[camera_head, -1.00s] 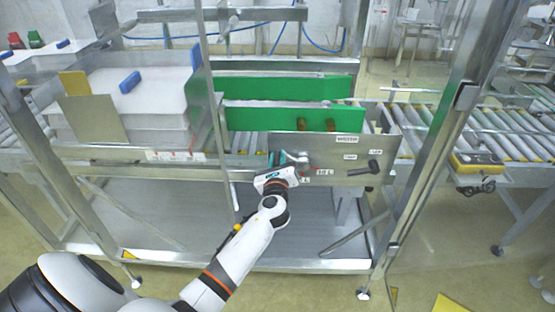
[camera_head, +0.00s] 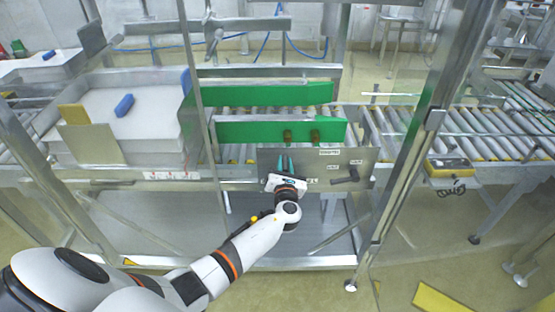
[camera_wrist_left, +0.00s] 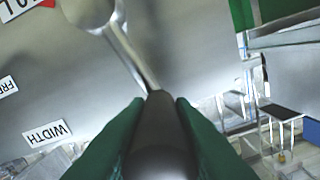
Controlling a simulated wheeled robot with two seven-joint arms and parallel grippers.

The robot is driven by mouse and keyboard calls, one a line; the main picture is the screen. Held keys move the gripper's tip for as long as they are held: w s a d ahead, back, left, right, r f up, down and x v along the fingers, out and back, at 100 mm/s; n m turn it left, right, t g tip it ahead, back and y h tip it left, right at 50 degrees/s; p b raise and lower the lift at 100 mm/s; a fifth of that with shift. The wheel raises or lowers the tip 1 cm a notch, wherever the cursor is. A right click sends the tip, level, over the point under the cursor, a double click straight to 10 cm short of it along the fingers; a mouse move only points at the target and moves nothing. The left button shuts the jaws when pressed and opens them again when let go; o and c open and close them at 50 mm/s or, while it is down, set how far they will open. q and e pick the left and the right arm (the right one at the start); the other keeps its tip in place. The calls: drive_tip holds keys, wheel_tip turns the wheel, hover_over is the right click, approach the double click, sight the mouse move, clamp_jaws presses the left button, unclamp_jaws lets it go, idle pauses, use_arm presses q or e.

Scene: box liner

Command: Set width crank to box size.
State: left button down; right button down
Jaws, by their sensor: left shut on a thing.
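My left gripper (camera_head: 285,164) is at the front of the grey metal panel (camera_head: 268,160), left of the black crank on the same panel. In the left wrist view its green fingers (camera_wrist_left: 160,125) are closed around the dark handle (camera_wrist_left: 160,108) of the width crank. The crank's metal arm (camera_wrist_left: 130,55) runs from the handle to a round hub (camera_wrist_left: 88,12) at the upper left. A WIDTH label (camera_wrist_left: 47,133) is on the panel in that view. In the head view the gripper hides most of this crank. My right gripper is not in view.
A black crank (camera_head: 345,174) sits on the panel's right part. Two green guide boards, far (camera_head: 265,94) and near (camera_head: 270,131), stand over the roller conveyor (camera_head: 400,125). A stack of white sheets (camera_head: 100,110) is at left. A metal post (camera_head: 410,150) rises at right.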

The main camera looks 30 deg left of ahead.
use_arm(q)
drive_tip(key=shift+w+d+r+m+p, duration=0.1)
drive_tip(key=shift+w+d+m+p, duration=0.2)
drive_tip(key=shift+d+m+p, duration=0.25)
drive_tip(key=shift+w+d+m+p, duration=0.25)
drive_tip(key=shift+d+m, duration=0.2)
drive_tip(key=shift+m, duration=0.3)
drive_tip(key=c, duration=1.3)
unclamp_jaws()
drive_tip(key=shift+o, duration=0.2)
drive_tip(key=v, duration=1.2)
